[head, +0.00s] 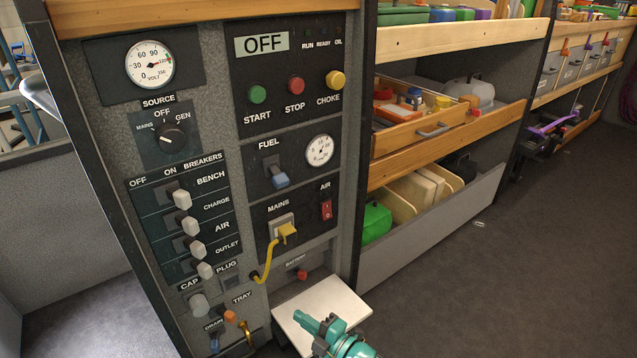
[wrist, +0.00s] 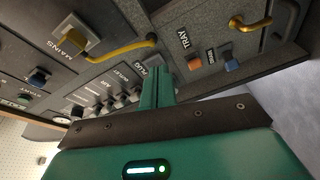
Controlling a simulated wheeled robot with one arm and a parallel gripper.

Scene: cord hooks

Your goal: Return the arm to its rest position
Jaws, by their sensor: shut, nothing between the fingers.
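My gripper (head: 312,321) is teal and sits low in the head view, in front of a white tray-like surface below the control panel (head: 218,150). In the wrist view its two fingers (wrist: 157,80) are together with nothing between them. They point toward the panel's lower part and appear apart from it. A yellow plug (head: 287,233) sits at the MAINS socket, and its yellow cord (head: 266,264) runs down to the panel's lower left. Most of my arm is out of view.
The white surface (head: 322,312) juts out below the panel. A brass hook (head: 246,333) hangs at the lower edge, near the orange TRAY knob (head: 230,317). A wooden drawer (head: 430,133) stands open in the shelving to the right. The floor (head: 490,285) at right is mostly clear.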

